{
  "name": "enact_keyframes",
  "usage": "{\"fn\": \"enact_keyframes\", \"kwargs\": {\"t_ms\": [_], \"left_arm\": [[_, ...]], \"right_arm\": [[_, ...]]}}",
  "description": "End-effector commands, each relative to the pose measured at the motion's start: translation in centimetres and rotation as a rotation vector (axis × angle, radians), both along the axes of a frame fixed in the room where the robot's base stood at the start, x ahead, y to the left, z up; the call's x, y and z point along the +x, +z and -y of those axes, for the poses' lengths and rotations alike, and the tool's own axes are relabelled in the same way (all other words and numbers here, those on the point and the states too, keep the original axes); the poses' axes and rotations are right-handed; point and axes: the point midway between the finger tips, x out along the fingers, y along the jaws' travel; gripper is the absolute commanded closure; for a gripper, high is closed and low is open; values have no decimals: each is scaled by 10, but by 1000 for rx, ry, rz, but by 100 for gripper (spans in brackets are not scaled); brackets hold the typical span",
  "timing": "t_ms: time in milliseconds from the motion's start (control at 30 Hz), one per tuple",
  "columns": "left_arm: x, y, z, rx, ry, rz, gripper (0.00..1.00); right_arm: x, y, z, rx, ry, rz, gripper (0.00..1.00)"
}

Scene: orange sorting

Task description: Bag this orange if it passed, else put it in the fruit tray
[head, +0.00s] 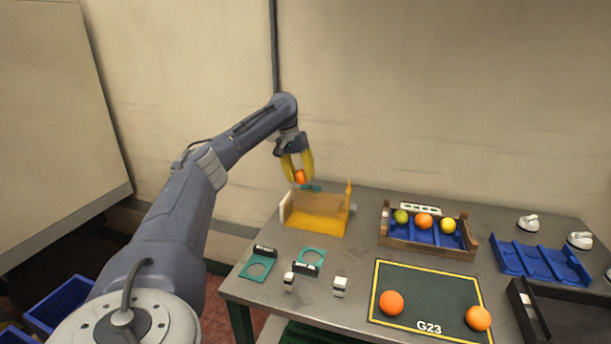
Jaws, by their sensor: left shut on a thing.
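My left gripper (297,167), with yellow fingers, is shut on an orange (299,177). It holds the orange in the air above the back of an amber open-topped holder (318,222), which may be the bag. The orange is apart from the holder. A wooden fruit tray (428,249) with blue compartments stands to the right and holds a greenish fruit (401,216), an orange (424,221) and a yellowish fruit (447,225). No pass or fail mark can be read on the held orange. My right gripper is not in view.
A dark mat (430,290) marked G23 bears two oranges at the front. Teal ring gauges (259,268) and small black-and-white blocks (339,287) lie left of it. An empty blue tray (541,262), a black tray (560,318) and white devices (579,240) occupy the right.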

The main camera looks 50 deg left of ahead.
Motion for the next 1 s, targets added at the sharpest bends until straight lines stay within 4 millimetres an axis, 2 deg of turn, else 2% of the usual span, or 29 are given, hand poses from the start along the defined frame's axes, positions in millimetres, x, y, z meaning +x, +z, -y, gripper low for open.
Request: {"fn": "enact_keyframes", "kwargs": {"t_ms": [700,1000], "left_arm": [[-1,-48,0,0,-4,-1,94],[-1,-58,0,-1,-3,-1,94]], "right_arm": [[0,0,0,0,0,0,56],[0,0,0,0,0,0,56]]}}
